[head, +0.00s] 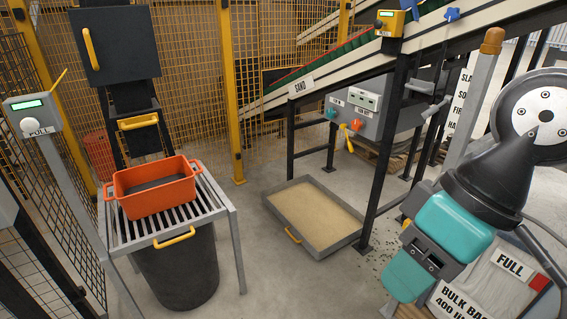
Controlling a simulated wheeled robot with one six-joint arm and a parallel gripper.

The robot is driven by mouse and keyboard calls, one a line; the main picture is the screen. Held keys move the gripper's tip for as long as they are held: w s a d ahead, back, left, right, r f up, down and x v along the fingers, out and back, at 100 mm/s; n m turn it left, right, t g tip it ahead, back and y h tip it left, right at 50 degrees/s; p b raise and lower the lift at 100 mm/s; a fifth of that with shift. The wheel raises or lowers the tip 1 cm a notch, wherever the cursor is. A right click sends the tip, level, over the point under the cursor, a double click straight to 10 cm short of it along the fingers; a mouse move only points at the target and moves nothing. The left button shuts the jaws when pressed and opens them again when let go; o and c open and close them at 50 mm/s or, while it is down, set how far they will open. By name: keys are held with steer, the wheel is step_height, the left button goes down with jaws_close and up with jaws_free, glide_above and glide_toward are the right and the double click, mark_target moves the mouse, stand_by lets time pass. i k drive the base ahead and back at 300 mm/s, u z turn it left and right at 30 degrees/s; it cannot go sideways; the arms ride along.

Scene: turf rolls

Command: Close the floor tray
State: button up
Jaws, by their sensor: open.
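The floor tray (346,247) is a shallow grey tray of tan sand, low on the concrete floor in the middle of the head view.
An orange tub (155,187) sits on a slatted grey stand (206,217) over a dark bin (178,270) at left. A dark conveyor leg (388,150) stands beside the tray. A bulk bag sign (468,300) is at lower right. Floor left of the tray is clear.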

mark_target(321, 221)
steer(key=z, duration=0.1)
steer(key=i, duration=2.75)
steer(key=z, duration=0.05)
